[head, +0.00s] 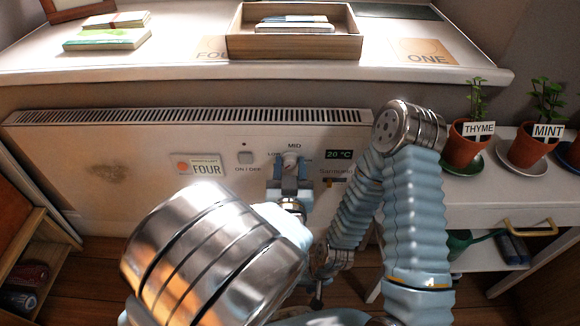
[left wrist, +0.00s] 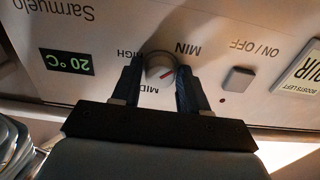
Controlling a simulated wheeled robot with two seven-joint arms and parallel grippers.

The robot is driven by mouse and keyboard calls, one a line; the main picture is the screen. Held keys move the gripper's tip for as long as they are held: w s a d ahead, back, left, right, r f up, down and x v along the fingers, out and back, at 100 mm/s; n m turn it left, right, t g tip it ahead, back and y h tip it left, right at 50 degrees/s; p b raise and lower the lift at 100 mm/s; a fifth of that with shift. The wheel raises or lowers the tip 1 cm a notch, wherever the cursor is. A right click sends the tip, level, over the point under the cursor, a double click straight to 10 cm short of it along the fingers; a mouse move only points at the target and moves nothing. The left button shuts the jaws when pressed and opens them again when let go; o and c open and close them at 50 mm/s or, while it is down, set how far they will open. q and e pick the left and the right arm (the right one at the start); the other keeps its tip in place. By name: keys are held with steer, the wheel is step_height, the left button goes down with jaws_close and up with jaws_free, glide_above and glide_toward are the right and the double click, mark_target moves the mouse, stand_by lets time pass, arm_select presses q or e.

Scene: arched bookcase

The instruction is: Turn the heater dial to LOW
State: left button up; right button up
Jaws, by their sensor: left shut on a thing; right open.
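The heater dial (head: 291,158) is a small round knob on the white heater's front panel, with LOW printed to its left and MID above it in the head view. In the left wrist view, which is upside down, the dial (left wrist: 160,70) has a red mark pointing up and right, towards the MIN label (left wrist: 187,48). HIGH and MID also show there; LOW is hidden. My left gripper (head: 290,172) is shut on the dial, one finger on each side. My right gripper (head: 317,292) hangs low, well below the dial; its jaws are small and partly hidden.
The heater (head: 130,155) carries an ON/OFF button (head: 246,157), a FOUR card (head: 195,166) and a 20 °C display (head: 338,154). A white shelf (head: 180,67) overhangs it. Potted thyme (head: 463,148) and mint (head: 527,150) stand on a table at the right.

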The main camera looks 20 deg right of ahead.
arm_select(q)
steer(key=shift+m, duration=0.3)
steer(key=m+p, duration=0.2)
steer(key=m, duration=0.3)
steer(key=shift+m, duration=0.4)
steer(key=m+p, duration=0.2)
steer(key=m, duration=0.3)
steer(key=shift+f, duration=0.1)
steer(key=o, duration=0.9)
